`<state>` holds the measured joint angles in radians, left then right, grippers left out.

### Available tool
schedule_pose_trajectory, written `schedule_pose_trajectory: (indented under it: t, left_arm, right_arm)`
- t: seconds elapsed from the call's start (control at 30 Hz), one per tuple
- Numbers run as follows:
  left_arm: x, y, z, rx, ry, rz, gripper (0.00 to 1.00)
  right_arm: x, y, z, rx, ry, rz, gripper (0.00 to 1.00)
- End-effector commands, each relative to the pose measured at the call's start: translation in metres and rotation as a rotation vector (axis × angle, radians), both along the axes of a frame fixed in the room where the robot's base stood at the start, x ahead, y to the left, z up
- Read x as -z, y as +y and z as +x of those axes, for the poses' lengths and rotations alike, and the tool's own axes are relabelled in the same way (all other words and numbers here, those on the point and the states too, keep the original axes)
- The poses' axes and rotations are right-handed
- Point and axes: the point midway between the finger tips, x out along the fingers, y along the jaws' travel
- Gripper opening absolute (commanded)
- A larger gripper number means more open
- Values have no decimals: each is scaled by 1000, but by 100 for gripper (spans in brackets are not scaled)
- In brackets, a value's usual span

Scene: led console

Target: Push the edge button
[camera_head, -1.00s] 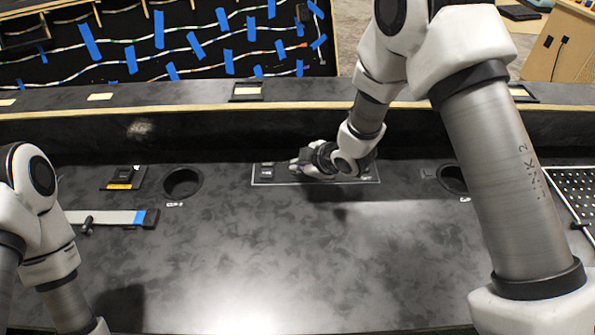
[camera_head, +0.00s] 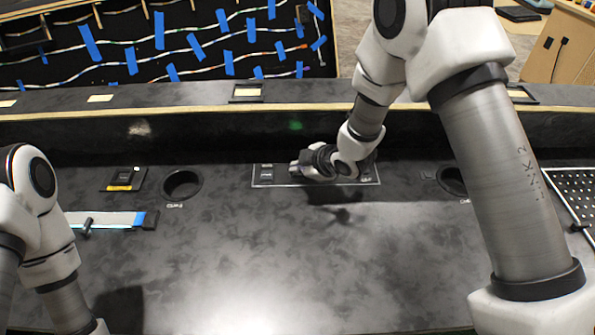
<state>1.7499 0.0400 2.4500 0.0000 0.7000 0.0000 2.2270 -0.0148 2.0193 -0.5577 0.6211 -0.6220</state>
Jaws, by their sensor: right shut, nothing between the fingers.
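A dark button panel (camera_head: 263,183) with a thin white outline lies on the black console at the middle. A small dark button (camera_head: 267,167) shows at its left end. I cannot tell which button is the edge button. My right gripper (camera_head: 296,169) is shut and empty over the middle of the panel, its fingers toward the left. The gripper and wrist hide much of the panel, and I cannot tell whether the fingertips touch it. My left arm stands at the left edge, and its gripper is out of view.
A round hole (camera_head: 182,184) lies left of the panel, with a small dark box (camera_head: 124,179) beyond it. A flat strip with a blue end (camera_head: 140,218) lies nearer. A perforated plate (camera_head: 575,190) is at the far right. The console's front middle is clear.

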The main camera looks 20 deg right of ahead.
Motion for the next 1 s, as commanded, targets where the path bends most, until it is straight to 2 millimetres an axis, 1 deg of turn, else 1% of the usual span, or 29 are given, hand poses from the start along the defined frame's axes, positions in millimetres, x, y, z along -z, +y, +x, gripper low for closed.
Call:
schedule_pose_trajectory:
  t: [0.03, 0.27, 0.37, 0.5, 0.8, 1.0]
  left_arm:
    - [-3, 0, 0, 0, 0, 0, 39]
    - [-2, 0, 0, 0, 0, 0, 39]
    - [-9, 0, 0, 0, 0, 0, 39]
    - [-25, 0, 0, 0, 0, 0, 39]
    - [-52, 0, 0, 0, 0, 0, 39]
    - [-50, 0, 0, 0, 0, 0, 39]
  right_arm:
    - [-3, 0, 0, 0, 0, 0, 0]
    - [-3, 0, 0, 0, 0, 0, 0]
    - [-11, 0, 0, 0, 0, 0, 0]
    - [-29, 0, 0, -1, -2, 0, 0]
    - [-62, 0, 0, 0, 0, 0, 0]
    - [-62, 0, 0, 0, 0, 0, 0]
